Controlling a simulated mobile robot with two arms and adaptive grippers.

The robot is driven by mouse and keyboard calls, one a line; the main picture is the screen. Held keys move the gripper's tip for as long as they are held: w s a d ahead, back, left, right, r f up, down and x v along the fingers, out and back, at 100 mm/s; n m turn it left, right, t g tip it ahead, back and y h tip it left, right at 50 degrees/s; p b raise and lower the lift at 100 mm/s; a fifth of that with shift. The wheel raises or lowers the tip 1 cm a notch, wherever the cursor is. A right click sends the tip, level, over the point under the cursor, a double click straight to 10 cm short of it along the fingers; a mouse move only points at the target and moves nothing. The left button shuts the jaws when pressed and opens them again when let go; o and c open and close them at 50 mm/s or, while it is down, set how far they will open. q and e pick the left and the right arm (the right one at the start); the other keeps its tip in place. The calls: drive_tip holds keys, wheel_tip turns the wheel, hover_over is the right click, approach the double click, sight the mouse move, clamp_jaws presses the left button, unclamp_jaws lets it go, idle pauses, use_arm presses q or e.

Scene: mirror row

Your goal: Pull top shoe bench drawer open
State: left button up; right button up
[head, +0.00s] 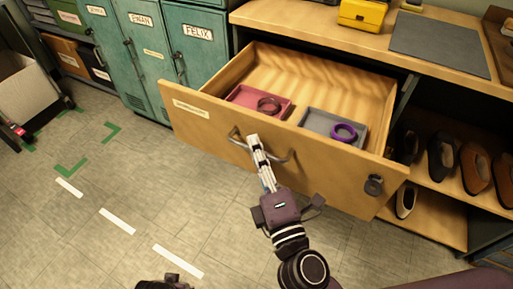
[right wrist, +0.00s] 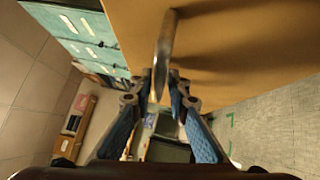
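The wooden top drawer (head: 200,115) of the shoe bench stands pulled well out in the head view, its inside showing. Its curved metal handle (head: 284,158) is on the front panel. My right gripper (head: 254,141) reaches up to the handle from below. In the right wrist view the handle bar (right wrist: 165,50) passes between the two fingertips (right wrist: 161,88), which are closed around it. A dark part of mine shows at the bottom edge of the head view; no left fingers can be made out.
The drawer holds a red tray (head: 245,95) and a grey tray (head: 318,122), each with a ring-shaped item. Teal lockers (head: 205,65) stand left of it. Shoes (head: 474,168) sit on shelves at right. Open tiled floor (head: 110,180) lies in front.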

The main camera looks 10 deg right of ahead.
drive_tip(key=v, duration=1.2)
drive_tip(key=shift+a, duration=0.1)
idle(0.4)
